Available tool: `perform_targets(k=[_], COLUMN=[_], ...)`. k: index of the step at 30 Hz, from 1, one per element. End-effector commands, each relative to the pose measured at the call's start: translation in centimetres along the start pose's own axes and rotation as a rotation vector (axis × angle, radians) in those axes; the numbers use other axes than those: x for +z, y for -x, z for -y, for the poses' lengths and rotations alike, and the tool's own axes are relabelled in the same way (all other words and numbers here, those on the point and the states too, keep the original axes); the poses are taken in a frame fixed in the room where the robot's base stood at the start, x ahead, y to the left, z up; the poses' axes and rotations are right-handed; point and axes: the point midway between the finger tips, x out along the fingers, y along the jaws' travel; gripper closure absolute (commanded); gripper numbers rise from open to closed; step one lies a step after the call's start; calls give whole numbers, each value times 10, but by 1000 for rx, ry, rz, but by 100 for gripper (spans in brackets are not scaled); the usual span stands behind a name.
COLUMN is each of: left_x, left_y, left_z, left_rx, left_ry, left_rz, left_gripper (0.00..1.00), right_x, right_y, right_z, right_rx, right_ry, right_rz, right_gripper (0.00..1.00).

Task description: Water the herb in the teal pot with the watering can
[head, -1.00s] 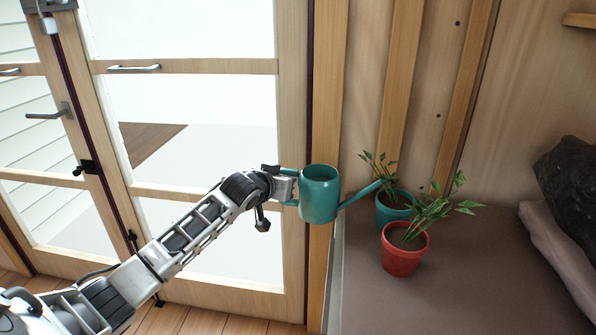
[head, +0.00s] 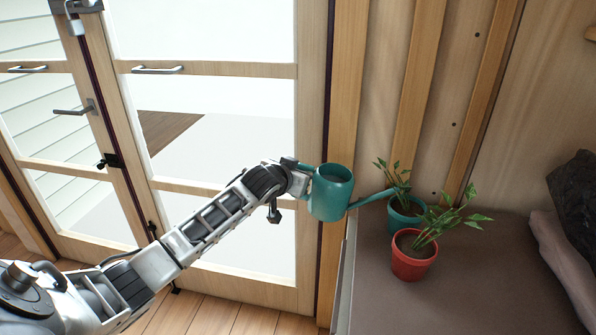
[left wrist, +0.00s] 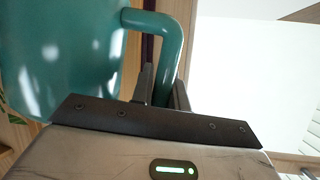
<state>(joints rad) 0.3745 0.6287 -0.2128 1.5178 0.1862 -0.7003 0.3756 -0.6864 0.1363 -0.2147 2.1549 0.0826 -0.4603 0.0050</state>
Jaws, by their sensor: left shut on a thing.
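The teal watering can (head: 331,196) hangs in the air left of the brown surface, roughly upright, with its spout reaching right toward the teal pot (head: 404,219). My left gripper (head: 303,176) is shut on the can's handle; the handle also shows between its fingers in the left wrist view (left wrist: 163,75). The spout tip appears at or just in front of the teal pot's herb (head: 398,180); I cannot tell the gap in depth. The teal pot stands behind the red pot and is partly hidden by it. No water is visible. My right gripper is not in view.
A red pot (head: 412,262) with a leafy plant stands on the brown surface (head: 470,290), in front of the teal pot. A dark lump and pale cushion-like thing (head: 562,255) lie at right. Glass-paned doors (head: 215,75) and wooden wall posts stand behind.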

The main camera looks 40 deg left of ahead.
Motion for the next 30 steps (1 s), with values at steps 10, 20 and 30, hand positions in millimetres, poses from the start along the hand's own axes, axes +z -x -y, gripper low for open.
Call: perform_targets(k=[10, 20, 30], left_x=[-28, -39, -32], left_y=[12, 16, 13], left_z=[4, 5, 4], left_rx=[-37, -65, -55], left_ry=[-92, -155, -132], left_rz=[14, 28, 23], left_gripper=[100, 100, 100], right_x=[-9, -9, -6], right_y=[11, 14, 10], right_z=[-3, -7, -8], right_rx=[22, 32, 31], right_ry=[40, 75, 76], right_rz=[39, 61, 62], right_gripper=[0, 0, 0])
